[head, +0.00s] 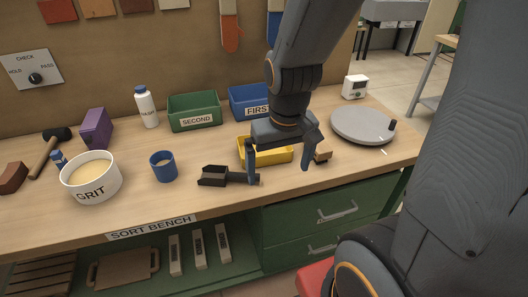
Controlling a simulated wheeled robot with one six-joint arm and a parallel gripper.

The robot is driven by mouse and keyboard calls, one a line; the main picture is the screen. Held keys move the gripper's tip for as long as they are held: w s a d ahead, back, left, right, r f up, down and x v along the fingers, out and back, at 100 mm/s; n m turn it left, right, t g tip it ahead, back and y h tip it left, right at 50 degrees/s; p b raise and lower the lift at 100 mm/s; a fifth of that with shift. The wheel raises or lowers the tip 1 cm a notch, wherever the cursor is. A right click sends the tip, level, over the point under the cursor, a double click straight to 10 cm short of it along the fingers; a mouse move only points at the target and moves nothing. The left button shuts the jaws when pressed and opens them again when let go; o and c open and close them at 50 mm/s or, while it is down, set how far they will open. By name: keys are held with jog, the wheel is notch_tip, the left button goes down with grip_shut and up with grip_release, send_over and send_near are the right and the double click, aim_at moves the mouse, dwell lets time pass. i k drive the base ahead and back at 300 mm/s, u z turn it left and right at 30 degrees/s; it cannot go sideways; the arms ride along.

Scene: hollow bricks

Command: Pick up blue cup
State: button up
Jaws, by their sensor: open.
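Nothing shows held between the fingers.
A dark scoop (213,175) lies between cup and gripper. A white GRIT bowl (92,185) stands left of the cup. Behind are a white bottle (146,107), a green SECOND bin (194,112) and a blue FIRST bin (249,101). A grey turntable (361,125) sits right.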

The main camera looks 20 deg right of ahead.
aim_at(163, 163)
jog(key=z, duration=1.8)
jog(key=k, duration=1.35)
jog(key=u, duration=1.7)
jog(key=i, duration=0.9)
jog(key=u, duration=0.05)
